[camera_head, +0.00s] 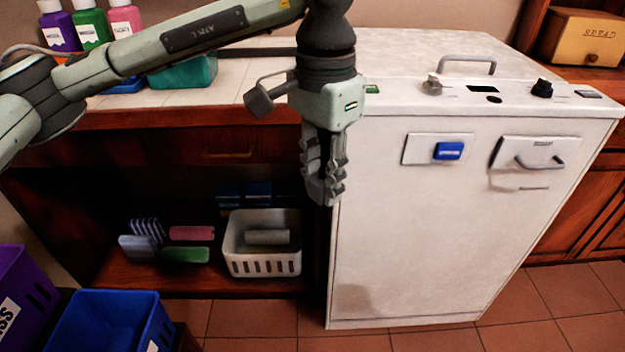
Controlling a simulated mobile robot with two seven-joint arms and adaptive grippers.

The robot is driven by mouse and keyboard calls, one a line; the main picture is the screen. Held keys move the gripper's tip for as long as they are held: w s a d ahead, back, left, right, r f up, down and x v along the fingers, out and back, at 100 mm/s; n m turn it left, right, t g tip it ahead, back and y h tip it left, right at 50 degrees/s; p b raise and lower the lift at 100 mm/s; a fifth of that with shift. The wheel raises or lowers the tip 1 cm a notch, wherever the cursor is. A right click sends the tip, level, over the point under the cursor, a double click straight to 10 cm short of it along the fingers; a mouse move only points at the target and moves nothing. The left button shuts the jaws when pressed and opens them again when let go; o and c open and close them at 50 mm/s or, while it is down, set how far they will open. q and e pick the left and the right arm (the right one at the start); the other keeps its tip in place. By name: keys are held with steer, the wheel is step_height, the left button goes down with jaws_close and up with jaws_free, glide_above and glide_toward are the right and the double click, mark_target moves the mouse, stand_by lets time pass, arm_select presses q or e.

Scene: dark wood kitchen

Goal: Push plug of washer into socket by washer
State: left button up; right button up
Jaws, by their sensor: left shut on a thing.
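The white washer (430,240) stands right of centre, with knobs and a handle on its top. My left gripper (325,198) points down at the washer's upper left front edge, in front of the gap beside the counter. Its fingers are closed together on something that they hide, so I cannot make out what it holds. I cannot pick out the plug, its cord or the socket by the washer. The gripper and arm cover part of the washer's left edge. My right gripper is not in view.
A wooden counter (180,108) with a teal container (185,73) and bottles lies left of the washer. Below it, a white basket (262,262) and folded cloths (185,254) sit on a shelf. A blue bin (105,318) stands at lower left. The tiled floor in front is clear.

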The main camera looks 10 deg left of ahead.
arm_select(q)
steer(key=w+d+f+m, duration=0.2)
steer(key=d+f+m, duration=0.1)
steer(key=f+m, duration=0.1)
steer(key=shift+d+f+m, duration=0.3)
steer(key=shift+d+f, duration=0.1)
steer(key=shift+f, duration=0.35)
steer(key=shift+r, duration=0.1)
steer(key=s+a+r+n, duration=0.2)
steer(key=a+r+n, duration=0.5)
steer(key=r, duration=0.3)
steer(key=shift+a+r+n, duration=0.35)
steer(key=shift+n, duration=0.15)
steer(key=w+d+n, duration=0.4)
steer(key=d, duration=0.5)
steer(key=shift+d+n, duration=0.3)
